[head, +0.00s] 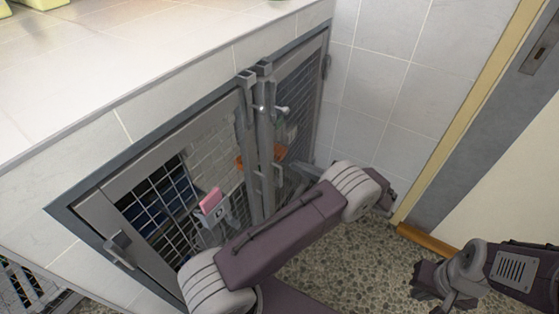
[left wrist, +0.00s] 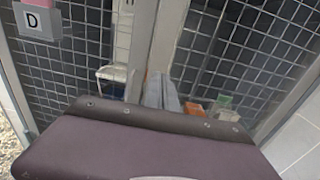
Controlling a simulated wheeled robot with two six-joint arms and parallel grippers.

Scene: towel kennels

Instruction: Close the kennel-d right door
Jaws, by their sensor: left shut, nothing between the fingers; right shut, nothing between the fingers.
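The kennel-d right door (head: 301,95) is a grey-framed mesh door at the far end of the low kennel front. It looks flush or nearly flush with its frame; a small gap cannot be ruled out. It also shows in the left wrist view (left wrist: 245,45). The left door (head: 150,215) stands beside it, and their upright edges meet in the middle. A label marked D (left wrist: 38,22) hangs on the left door. My left gripper (left wrist: 165,92) is shut and empty, close before the right door's lower part near the middle edges. My right gripper (head: 430,285) is shut and empty, well away from the doors.
A white counter (head: 150,50) tops the kennel. A tiled wall (head: 385,80) stands right beside the right door. A doorway frame (head: 470,120) is further right. Orange (left wrist: 192,110) and green (left wrist: 225,102) items show low by the right door. Speckled floor (head: 340,260) is open in front.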

